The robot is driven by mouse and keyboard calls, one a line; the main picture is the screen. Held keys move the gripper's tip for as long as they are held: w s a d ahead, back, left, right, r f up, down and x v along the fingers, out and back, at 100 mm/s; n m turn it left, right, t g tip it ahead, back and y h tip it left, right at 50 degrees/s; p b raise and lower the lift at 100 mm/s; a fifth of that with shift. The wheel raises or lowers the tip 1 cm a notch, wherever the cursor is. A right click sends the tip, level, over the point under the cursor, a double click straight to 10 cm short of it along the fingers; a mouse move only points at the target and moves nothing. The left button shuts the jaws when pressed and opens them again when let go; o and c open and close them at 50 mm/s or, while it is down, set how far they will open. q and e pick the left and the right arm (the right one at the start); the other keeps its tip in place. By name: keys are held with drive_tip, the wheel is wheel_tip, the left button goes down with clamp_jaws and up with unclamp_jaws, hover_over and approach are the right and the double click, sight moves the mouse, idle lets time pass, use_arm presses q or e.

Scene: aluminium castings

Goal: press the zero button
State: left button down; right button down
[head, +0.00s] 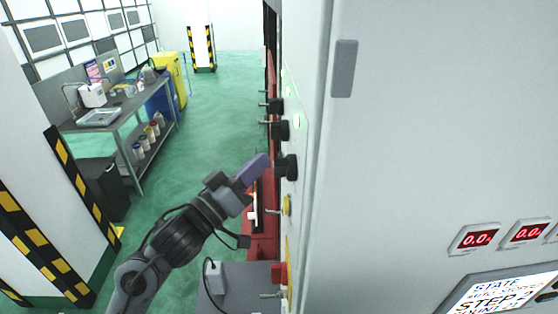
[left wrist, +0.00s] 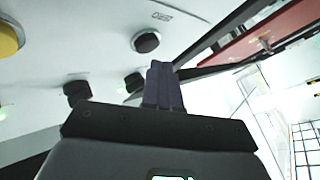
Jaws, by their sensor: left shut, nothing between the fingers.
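The control panel (head: 296,150) is seen nearly edge-on in the head view. Several black round buttons or knobs stand out from it, an upper one (head: 276,105), a middle one (head: 280,130) and a lower one (head: 287,167). I cannot tell which is the zero button. My left gripper (head: 263,162) has purple fingers, shut and empty, with tips close to the lower black knob; contact cannot be told. In the left wrist view the shut fingers (left wrist: 162,80) point toward the pale panel, with a black knob (left wrist: 147,41) beyond the tips. My right gripper is out of view.
A yellow button (head: 287,205) and a red one (head: 279,273) sit lower on the panel. Red digital displays (head: 476,239) and a status screen (head: 495,294) are on the cabinet face at right. A workbench (head: 120,118) stands at left; green floor between is free.

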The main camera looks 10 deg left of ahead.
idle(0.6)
use_arm(q)
drive_tip(key=shift+d+r, duration=0.1)
drive_tip(key=shift+d, duration=0.1)
drive_tip(key=shift+w+d, duration=0.1)
drive_tip(key=shift+d, duration=0.1)
drive_tip(key=shift+p, duration=0.3)
drive_tip(key=shift+w+d, duration=0.1)
drive_tip(key=shift+d, duration=0.35)
idle(0.5)
drive_tip(key=shift+a, duration=0.15)
drive_tip(key=shift+s+a+p, duration=0.2)
drive_tip(key=shift+a+p, duration=0.35)
drive_tip(key=shift+a, duration=0.1)
